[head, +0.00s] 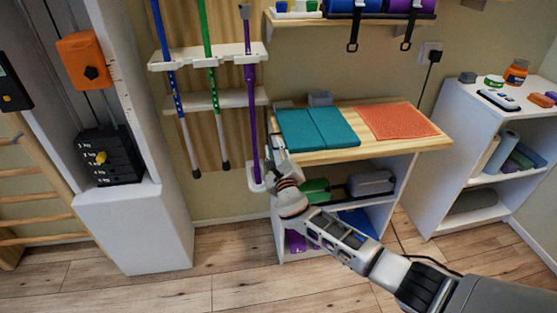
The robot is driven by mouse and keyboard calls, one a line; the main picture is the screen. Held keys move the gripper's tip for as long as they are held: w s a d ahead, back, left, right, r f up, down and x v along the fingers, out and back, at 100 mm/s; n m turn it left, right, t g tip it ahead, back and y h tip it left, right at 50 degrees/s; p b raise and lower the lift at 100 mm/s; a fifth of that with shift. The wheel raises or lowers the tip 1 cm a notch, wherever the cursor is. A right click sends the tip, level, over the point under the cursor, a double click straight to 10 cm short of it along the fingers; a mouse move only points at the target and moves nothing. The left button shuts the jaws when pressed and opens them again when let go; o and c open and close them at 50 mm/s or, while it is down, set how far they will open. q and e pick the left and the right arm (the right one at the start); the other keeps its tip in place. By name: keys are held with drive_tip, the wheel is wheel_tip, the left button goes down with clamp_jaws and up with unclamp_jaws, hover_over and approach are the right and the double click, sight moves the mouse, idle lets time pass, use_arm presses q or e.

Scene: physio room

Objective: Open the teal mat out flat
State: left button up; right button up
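The teal mat (336,124) lies on the left part of the wooden top (385,144) of a low white shelf unit. It shows two panels side by side with a seam between them, and both look level. I cannot tell whether any layer is folded underneath. My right gripper (278,150) is at the front left corner of the wooden top, close to the mat's near left edge. I cannot tell whether it touches the mat, and its fingers are too small and turned away to read. My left gripper is not in view.
An orange textured mat (398,121) lies right of the teal one. A small grey block (320,98) stands behind the teal mat. Purple, green and blue poles (250,100) hang in a wall rack close left of my gripper. A white shelf (470,125) stands at right.

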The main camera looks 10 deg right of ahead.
drive_tip(key=shift+s+d, duration=0.2)
drive_tip(key=shift+s, duration=2.55)
drive_tip(key=shift+f, duration=0.1)
